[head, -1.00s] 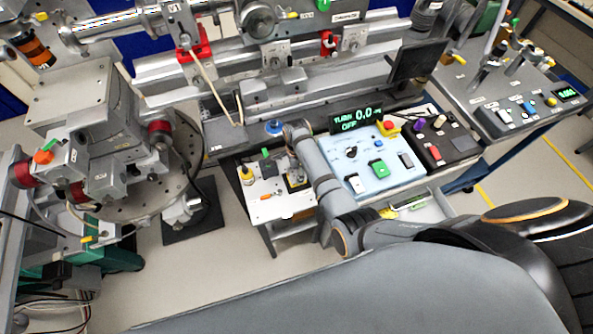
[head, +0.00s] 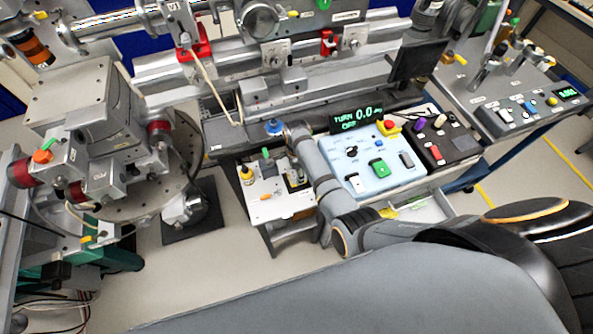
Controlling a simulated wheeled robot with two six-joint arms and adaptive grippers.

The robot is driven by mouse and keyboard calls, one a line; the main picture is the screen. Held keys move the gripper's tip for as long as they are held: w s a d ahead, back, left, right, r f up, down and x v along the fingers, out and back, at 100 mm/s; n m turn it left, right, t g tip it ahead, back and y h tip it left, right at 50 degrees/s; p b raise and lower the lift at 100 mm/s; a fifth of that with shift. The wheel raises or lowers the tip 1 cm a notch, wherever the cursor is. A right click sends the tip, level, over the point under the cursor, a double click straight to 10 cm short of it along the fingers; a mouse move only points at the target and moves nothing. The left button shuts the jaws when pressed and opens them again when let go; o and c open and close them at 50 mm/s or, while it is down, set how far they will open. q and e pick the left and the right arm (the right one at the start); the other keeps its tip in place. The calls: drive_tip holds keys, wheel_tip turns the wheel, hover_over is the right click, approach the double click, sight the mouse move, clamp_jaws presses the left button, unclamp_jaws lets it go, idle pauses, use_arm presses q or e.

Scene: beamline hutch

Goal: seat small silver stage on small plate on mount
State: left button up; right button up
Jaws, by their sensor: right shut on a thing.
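My right gripper (head: 296,181) is over the white top of a small side table, below the bend of my grey arm. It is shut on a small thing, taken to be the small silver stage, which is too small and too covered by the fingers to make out. The mount with its small plate cannot be told for certain; a large round grey plate (head: 183,150) on a stack of metal stages stands at the left, well away from the gripper. My left gripper is not in view.
The white side table (head: 285,207) also carries a yellow-and-black item (head: 246,174) and a small orange item (head: 265,197). A light blue control box (head: 378,176) stands close to the right of my arm. A metal rail (head: 290,92) runs behind. Floor shows between table and stages.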

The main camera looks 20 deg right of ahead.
drive_tip(key=shift+f, duration=0.2)
drive_tip(key=o, duration=1.6)
drive_tip(key=shift+r, duration=0.15)
wheel_tip(320, 180, up, 7)
drive_tip(key=shift+r, duration=0.15)
